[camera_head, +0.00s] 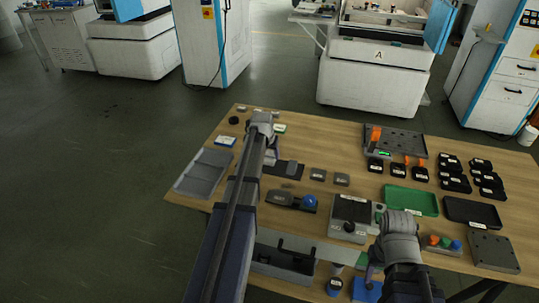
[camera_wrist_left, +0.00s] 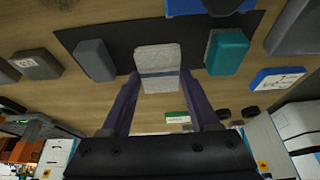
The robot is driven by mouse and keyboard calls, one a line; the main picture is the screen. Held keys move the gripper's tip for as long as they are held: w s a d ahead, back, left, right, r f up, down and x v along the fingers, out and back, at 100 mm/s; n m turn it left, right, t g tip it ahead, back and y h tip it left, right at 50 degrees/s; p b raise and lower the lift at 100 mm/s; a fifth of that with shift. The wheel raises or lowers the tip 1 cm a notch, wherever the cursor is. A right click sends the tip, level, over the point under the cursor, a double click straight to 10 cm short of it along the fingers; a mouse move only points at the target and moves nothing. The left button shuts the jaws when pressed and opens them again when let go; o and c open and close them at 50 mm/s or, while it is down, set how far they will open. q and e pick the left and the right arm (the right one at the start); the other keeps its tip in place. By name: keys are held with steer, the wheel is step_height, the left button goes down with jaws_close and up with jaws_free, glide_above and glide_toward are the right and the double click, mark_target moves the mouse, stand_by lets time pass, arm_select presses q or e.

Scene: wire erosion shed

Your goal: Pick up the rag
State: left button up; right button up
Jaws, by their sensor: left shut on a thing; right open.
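The rag (camera_wrist_left: 158,62) is a pale grey folded cloth with a darker band, seen in the left wrist view over a dark mat (camera_wrist_left: 220,25). The two fingers of my left gripper (camera_wrist_left: 158,85) are at its near edge, one on each side, shut on it. In the head view my left gripper (camera_head: 271,154) is over the left part of the table, and the arm hides much around it; I cannot make out the rag there. My right gripper (camera_head: 373,268) is open near the table's front edge.
A teal block (camera_wrist_left: 227,52) and a grey block (camera_wrist_left: 95,60) flank the rag. The wooden table (camera_head: 325,155) also holds a grey tray (camera_head: 205,172), a green tray (camera_head: 411,200) and several black bins (camera_head: 454,172). Some tabletop between them is bare.

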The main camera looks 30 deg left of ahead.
mark_target(269, 156)
arm_select(q)
step_height(269, 156, up, 7)
steer(key=p, duration=0.6)
steer(key=shift+r, duration=0.15)
arm_select(e)
step_height(269, 156, up, 7)
